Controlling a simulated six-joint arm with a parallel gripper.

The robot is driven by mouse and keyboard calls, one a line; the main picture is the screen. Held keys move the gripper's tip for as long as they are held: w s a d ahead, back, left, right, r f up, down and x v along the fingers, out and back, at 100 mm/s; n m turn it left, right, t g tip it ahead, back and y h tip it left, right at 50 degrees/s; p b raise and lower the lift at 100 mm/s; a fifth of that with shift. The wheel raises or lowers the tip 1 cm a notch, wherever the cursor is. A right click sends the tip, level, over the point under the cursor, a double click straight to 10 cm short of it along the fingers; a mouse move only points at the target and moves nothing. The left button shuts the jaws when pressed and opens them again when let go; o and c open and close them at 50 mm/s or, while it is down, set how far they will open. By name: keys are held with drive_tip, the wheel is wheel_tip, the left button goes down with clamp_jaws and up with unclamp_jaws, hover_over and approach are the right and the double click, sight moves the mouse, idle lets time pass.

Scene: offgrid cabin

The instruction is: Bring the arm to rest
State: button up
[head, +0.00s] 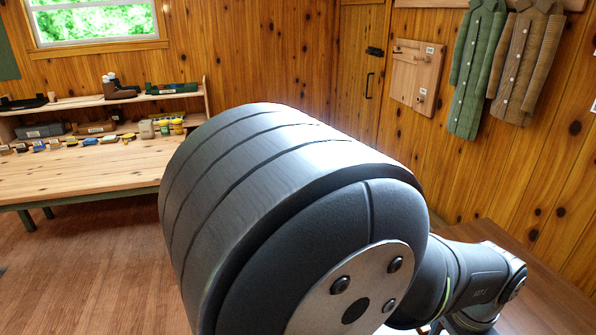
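My own dark grey arm (290,200) fills the middle and lower right of the head view, with a large rounded joint close to the camera. A thinner link (480,285) extends to the lower right, over a brown wooden surface. My gripper does not show in this view, so its state and anything it holds are hidden.
A wooden workbench (75,180) stands at the left with several small items along its back and a shelf (110,98) above. Coats (478,70) hang on the right wall by a wooden door (362,45). Floor (90,270) at lower left is clear.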

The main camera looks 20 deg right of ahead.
drive_tip(key=s+a+r, duration=0.2)
drive_tip(key=s+r, duration=0.4)
drive_tip(key=s, duration=0.4)
drive_tip(key=w+a+f, duration=0.1)
drive_tip(key=w+f, duration=0.1)
drive_tip(key=w, duration=0.5)
drive_tip(key=w+f, duration=0.2)
drive_tip(key=w, duration=0.6)
drive_tip(key=w+a+f, duration=0.1)
drive_tip(key=w+f, duration=0.1)
drive_tip(key=w, duration=0.5)
drive_tip(key=shift+w+a+f, duration=0.15)
drive_tip(key=shift+a, duration=0.15)
drive_tip(key=o, duration=0.5)
drive_tip(key=shift+o, duration=0.3)
drive_tip(key=shift+d, duration=0.1)
